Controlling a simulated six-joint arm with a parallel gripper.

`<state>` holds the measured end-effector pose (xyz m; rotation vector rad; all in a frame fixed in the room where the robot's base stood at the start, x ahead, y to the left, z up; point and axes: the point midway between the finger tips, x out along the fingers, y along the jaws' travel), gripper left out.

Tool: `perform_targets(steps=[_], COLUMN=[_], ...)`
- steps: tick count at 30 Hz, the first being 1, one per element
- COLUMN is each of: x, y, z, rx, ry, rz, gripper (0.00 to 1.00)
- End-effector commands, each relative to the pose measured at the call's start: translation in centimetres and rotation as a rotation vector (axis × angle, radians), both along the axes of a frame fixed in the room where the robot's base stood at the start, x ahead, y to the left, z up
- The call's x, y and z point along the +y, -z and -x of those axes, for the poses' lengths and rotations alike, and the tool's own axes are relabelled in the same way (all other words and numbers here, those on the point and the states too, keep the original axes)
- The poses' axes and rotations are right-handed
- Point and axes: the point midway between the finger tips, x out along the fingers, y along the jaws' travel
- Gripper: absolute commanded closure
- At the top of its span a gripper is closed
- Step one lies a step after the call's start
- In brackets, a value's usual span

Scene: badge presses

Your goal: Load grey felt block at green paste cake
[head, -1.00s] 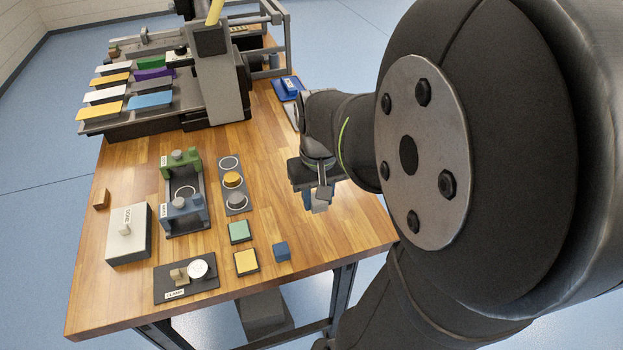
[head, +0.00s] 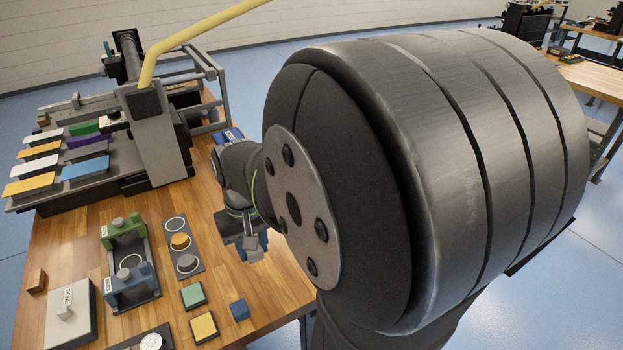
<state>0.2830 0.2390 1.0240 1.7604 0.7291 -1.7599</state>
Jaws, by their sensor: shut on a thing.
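In the head view my gripper (head: 251,246) is at the right side of the wooden table, above it and right of the dark three-ring strip. It is shut on a small greyish block, which is partly hidden by the fingers and hard to make out. The green paste cake (head: 193,294) is a flat green square on a dark base, lying on the table below and left of my gripper. The gripper is apart from it.
A yellow cake (head: 204,327) and a small blue block (head: 239,309) lie near the green cake. The dark strip (head: 177,210) holds a yellow and a grey disc. Left are a green-and-blue press frame (head: 126,263) and a white DONE box (head: 72,318). A large machine (head: 157,137) stands behind.

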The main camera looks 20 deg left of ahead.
Motion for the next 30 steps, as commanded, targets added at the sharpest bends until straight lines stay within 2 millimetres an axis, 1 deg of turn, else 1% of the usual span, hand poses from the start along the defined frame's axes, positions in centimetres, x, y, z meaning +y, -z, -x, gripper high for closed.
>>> perform_targets(steps=[1,6,9,13,15,18,23,30], x=[1.7,6.7,9.2,11.5,12.3,13.0,13.2,13.1], y=[0.3,1.0,1.4,1.8,2.0,2.1,2.9,5.3], z=[0.7,2.9,4.4,6.1,6.7,7.3,7.5,7.5], rx=[0.002,0.001,0.001,0.001,0.001,0.001,0.001,0.001], ry=[-0.011,-0.011,-0.009,-0.006,-0.004,-0.003,0.0,0.0], rz=[0.002,0.001,0.001,0.001,0.001,0.001,0.001,0.003], gripper=[0.86,0.86,0.86,0.86,0.86,0.86,0.86,0.86])
